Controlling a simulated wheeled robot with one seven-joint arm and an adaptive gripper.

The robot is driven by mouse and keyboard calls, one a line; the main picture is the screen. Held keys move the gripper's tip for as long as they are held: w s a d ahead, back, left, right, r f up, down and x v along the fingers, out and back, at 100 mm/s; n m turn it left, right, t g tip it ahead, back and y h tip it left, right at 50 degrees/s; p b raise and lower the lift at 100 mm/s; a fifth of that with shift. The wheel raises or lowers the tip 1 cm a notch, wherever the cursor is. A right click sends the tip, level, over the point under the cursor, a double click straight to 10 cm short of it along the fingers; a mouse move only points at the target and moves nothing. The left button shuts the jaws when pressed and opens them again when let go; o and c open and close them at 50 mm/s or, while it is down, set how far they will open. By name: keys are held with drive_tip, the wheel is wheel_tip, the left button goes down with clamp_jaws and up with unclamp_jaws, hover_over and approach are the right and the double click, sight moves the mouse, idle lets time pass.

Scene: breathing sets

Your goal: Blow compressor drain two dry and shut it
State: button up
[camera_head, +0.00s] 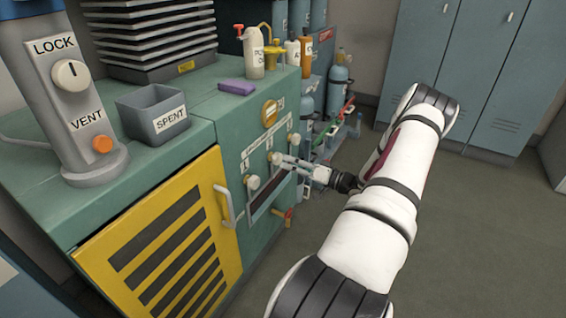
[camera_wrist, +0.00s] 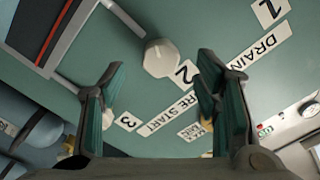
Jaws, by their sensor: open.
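The compressor panel (camera_head: 262,165) is the green cabinet's front, with a row of pale drain knobs under the labels. In the wrist view the drain two knob (camera_wrist: 161,57) is beside the label "2" (camera_wrist: 187,72); its turned position I cannot tell. My gripper (camera_wrist: 160,95) is open, with nothing between its fingers. The knob lies ahead of the gap between the fingertips and shows no contact. In the head view my gripper (camera_head: 292,163) is close to the panel, by the middle knob (camera_head: 275,158). A pale knob near label "3" (camera_wrist: 127,121) is partly hidden by the left finger.
A red-handled valve (camera_head: 288,217) sits low on the cabinet. A door handle (camera_head: 226,205) juts out beside the yellow grille. The grey SPENT bin (camera_head: 140,114) and purple block (camera_head: 237,87) are on top. Bottles stand behind; blue lockers (camera_head: 450,70) stand across open floor.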

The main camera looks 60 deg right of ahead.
drive_tip(key=s, duration=0.7)
drive_tip(key=shift+d, duration=0.25)
drive_tip(key=shift+s, duration=0.1)
